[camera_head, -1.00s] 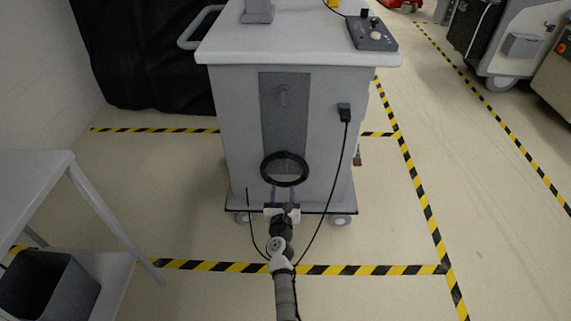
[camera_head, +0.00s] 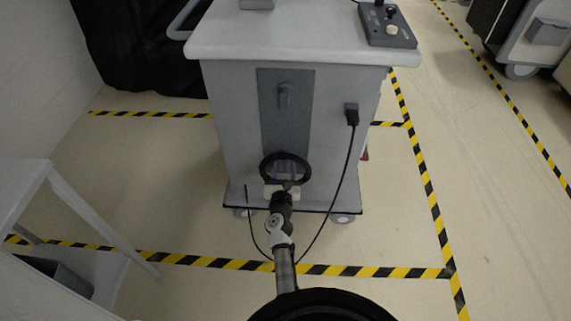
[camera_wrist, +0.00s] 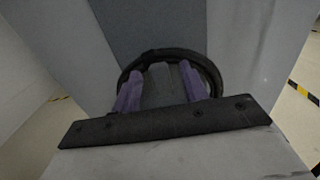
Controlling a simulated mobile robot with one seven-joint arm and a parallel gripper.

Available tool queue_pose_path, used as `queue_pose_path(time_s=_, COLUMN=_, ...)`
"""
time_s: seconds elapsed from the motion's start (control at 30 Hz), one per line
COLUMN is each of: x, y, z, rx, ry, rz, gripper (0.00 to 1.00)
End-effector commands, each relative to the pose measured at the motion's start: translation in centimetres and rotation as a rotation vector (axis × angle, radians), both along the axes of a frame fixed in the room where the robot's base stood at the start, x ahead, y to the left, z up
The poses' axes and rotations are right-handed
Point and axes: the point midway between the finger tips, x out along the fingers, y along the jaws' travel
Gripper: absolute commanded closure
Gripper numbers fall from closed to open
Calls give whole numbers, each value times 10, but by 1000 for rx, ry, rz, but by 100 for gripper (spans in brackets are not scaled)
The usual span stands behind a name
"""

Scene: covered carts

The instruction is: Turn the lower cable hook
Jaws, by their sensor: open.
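The grey cart (camera_head: 225,120) has a dark grey panel (camera_head: 270,120) on its front. The upper hook (camera_head: 283,96) sits high on that panel. A black coiled cable (camera_head: 264,160) hangs as a ring at the panel's lower end, and its arc (camera_wrist: 211,70) also shows in the wrist view. My gripper (camera_head: 287,168) is at the ring. In the wrist view its purple fingers (camera_wrist: 160,78) stand apart inside the ring, on either side of a grey block that appears to be the lower cable hook (camera_wrist: 160,92). I cannot tell whether the fingers touch it.
A black power cord (camera_head: 345,165) hangs from a plug (camera_head: 351,114) on the cart's right front and loops below my arm. A grey side table (camera_head: 30,180) stands at the left. A control box (camera_head: 388,28) lies on the cart top. Striped tape marks the open floor.

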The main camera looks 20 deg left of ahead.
Motion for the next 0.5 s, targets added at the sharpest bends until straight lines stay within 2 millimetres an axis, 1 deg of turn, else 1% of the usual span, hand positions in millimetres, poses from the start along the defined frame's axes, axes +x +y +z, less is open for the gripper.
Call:
queue_pose_path(time_s=0.23, x=0, y=0, z=0, rx=0, ry=0, rz=0, gripper=56)
queue_pose_path(time_s=0.5, x=0, y=0, z=0, rx=0, ry=0, rz=0, gripper=92)
